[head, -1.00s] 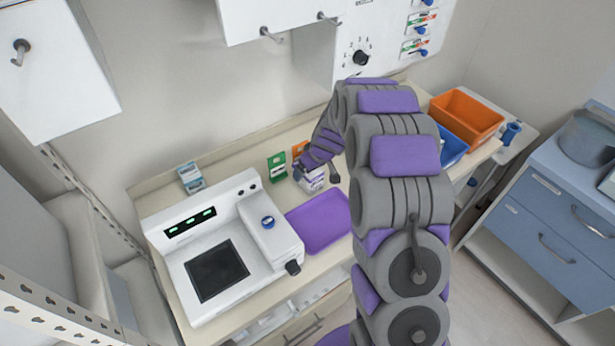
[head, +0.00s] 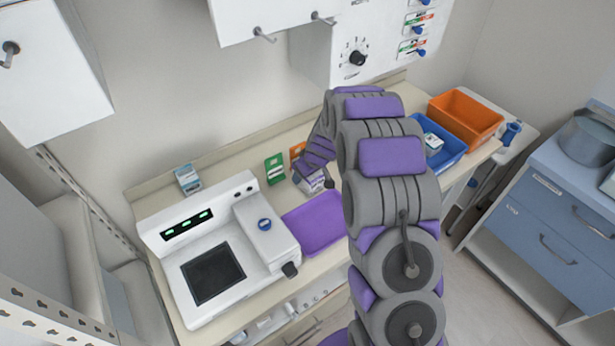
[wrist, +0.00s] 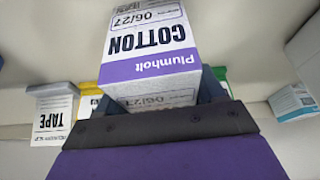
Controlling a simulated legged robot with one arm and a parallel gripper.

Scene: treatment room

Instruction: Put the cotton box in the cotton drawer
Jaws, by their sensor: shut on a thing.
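The cotton box (wrist: 152,45) is white with a purple band and reads "COTTON" and "Plumholt" in the wrist view. My gripper (wrist: 155,108) is shut on it. In the head view my gripper (head: 314,182) is over the counter behind the purple tray, and the held box (head: 309,184) shows only in part beside the fingers. Whether the box touches the counter is hard to tell. No drawer labelled for cotton can be read; the blue cabinet on the right has drawers (head: 541,222) with small unreadable labels.
A white device (head: 215,250) fills the counter's left. A purple tray (head: 313,224), a green box (head: 275,168) and an orange box (head: 297,151) are near my gripper. Blue (head: 449,150) and orange (head: 466,115) bins stand right. A tape box (wrist: 54,113) shows in the wrist view. Floor shows before the cabinet.

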